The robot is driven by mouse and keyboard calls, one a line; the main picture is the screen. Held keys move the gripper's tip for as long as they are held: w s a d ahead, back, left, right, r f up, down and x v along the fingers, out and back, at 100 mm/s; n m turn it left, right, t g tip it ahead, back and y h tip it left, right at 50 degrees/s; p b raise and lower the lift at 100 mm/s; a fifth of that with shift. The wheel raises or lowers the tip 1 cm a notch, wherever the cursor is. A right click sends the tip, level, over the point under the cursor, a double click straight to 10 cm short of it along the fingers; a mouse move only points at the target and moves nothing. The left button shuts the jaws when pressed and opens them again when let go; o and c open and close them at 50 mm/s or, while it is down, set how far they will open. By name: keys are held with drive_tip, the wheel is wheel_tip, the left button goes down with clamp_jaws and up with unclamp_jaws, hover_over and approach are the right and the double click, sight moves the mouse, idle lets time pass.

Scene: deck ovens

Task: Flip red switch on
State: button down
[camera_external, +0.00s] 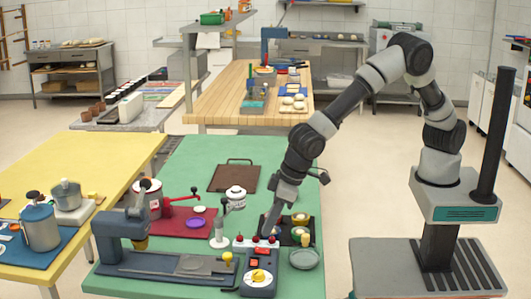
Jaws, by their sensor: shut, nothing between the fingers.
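A dark control box (258,287) with a yellow dial (258,276) stands at the front edge of the green table. Small red parts (262,251) show at the top of the box. My gripper (268,233) points down just behind the right part of the strip, shut and empty. Its fingertips are small and partly hidden, so I cannot tell whether they touch anything.
A dark tray (315,231) with round items and a grey-green dish (304,259) sit close to the right of my gripper.

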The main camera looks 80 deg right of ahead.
sight(259, 249)
drive_tip(key=shift+x, duration=2.6)
drive_tip(key=shift+w+d+g+p, duration=0.1)
drive_tip(key=shift+w+g+p, duration=0.1)
drive_tip(key=shift+g+p, duration=0.15)
drive_tip(key=shift+f, duration=0.25)
drive_tip(key=shift+s, duration=0.15)
